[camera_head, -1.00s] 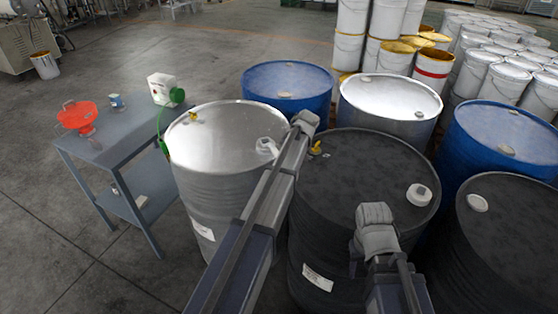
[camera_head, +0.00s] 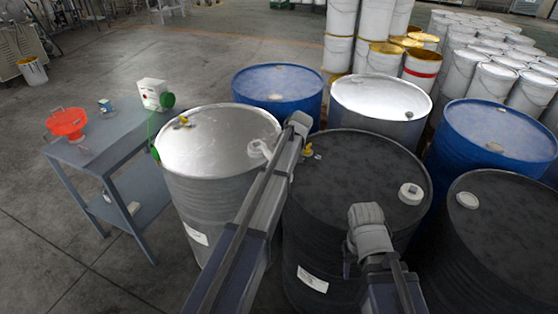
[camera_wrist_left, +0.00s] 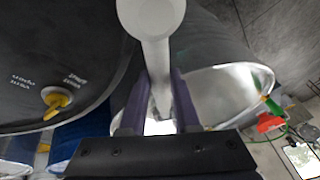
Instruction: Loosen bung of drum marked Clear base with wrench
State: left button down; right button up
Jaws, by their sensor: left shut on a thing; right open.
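My left gripper (camera_wrist_left: 150,105) is shut on a grey tool with a rounded end, which looks like the wrench (camera_wrist_left: 152,60). The left arm reaches over the gap between a silver drum (camera_head: 215,190) and a dark drum (camera_head: 335,215). A white bung-like piece (camera_head: 260,149) sits at the silver drum's right rim; I cannot tell whether the wrench touches it. The dark drum has a white bung (camera_head: 410,193) and a yellow fitting (camera_head: 308,150). Drum labels are too small to read, so I cannot tell which is Clear base. My right gripper (camera_head: 366,216) is open above the dark drum's front.
A blue-grey table (camera_head: 105,150) at left holds a red funnel (camera_head: 66,123), a small can and a white container (camera_head: 151,93). Blue drums (camera_head: 278,85) and another dark drum (camera_head: 510,235) crowd the group. Pails (camera_head: 485,75) stand behind. Floor is clear at front left.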

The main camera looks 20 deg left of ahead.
pick_arm(q)
jog(key=shift+s+a, duration=0.2)
jog(key=shift+s, duration=0.05)
jog(key=shift+r, duration=0.1)
jog(key=shift+r+p, duration=2.4)
jog(key=shift+p, duration=0.15)
notch_tip(320, 180, up, 5)
jog(key=p, duration=0.5)
